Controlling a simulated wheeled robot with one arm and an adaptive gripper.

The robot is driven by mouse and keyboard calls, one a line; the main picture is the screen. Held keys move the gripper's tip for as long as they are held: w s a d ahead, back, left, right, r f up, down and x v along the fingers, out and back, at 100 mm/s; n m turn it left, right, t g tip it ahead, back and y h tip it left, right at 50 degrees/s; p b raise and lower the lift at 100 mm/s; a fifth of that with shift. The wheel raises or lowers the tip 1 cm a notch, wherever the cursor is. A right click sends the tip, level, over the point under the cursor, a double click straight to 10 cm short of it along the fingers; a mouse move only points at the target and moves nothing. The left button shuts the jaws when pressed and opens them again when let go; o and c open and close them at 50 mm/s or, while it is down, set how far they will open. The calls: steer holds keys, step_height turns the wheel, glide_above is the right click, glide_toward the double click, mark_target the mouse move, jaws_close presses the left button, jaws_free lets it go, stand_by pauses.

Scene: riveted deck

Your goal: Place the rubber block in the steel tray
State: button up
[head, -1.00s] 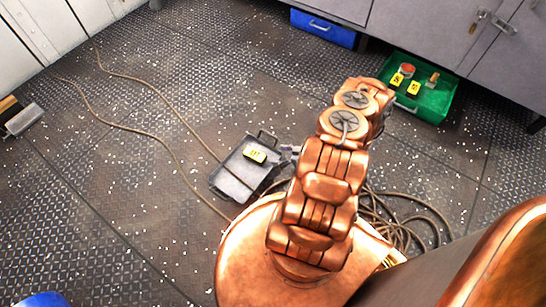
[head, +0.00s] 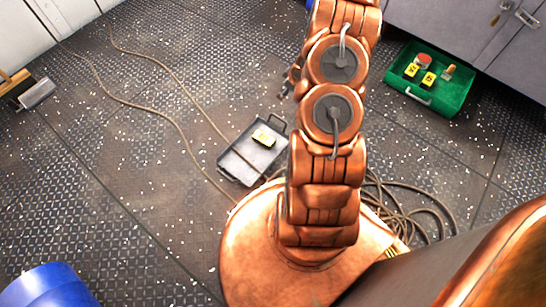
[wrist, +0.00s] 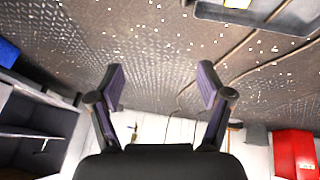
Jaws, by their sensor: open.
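The steel tray (head: 238,167) is a shallow grey tray with a handle, lying on the deck left of my arm. A small block with a yellow label (head: 263,137) lies inside it, near the handle end. It looks like the rubber block, but its material is hard to tell. The tray's edge (wrist: 262,22) also shows at the top of the wrist view, with a bit of yellow (wrist: 238,3) in it. My gripper (wrist: 161,78) is open and empty, apart from the tray. In the head view it is mostly hidden behind my arm.
A green tray (head: 440,103) at the right holds two yellow-labelled blocks, a red round piece and a brass-coloured piece. Cables (head: 170,112) cross the deck and coil beside my base. Grey cabinets (head: 450,30) stand behind. A blue object (head: 48,288) is at lower left. The left deck is mostly clear.

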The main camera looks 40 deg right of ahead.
steer(key=s+a+r+m+g+h, duration=0.15)
steer(key=s+a+r, duration=0.25)
steer(key=a+r, duration=0.5)
steer(key=s+a+r+m+g+h, duration=0.1)
steer(key=s+a+r+g, duration=0.25)
steer(key=r, duration=0.85)
steer(key=s+a+r+g+y, duration=0.1)
steer(key=s+a+r, duration=0.3)
steer(key=s+a, duration=0.3)
steer(key=s+a+r+g+y, duration=0.1)
steer(key=s+a+r, duration=0.3)
steer(key=s+a, duration=0.3)
steer(key=s+a+r+g+y, duration=0.1)
steer(key=s+a+r+g, duration=0.1)
steer(key=s+a+r, duration=0.2)
steer(key=s+a+m, duration=0.1)
steer(key=s+a, duration=0.2)
steer(key=s, duration=0.5)
steer(key=shift+s+a+r, duration=0.3)
steer(key=shift+a, duration=0.05)
steer(key=shift+r, duration=0.1)
step_height(320, 180, up, 38)
steer(key=w+t+p, duration=0.1)
steer(key=p, duration=3.5)
steer(key=shift+w+d+t, duration=0.15)
steer(key=shift+w+t, duration=0.2)
steer(key=shift+t, duration=0.05)
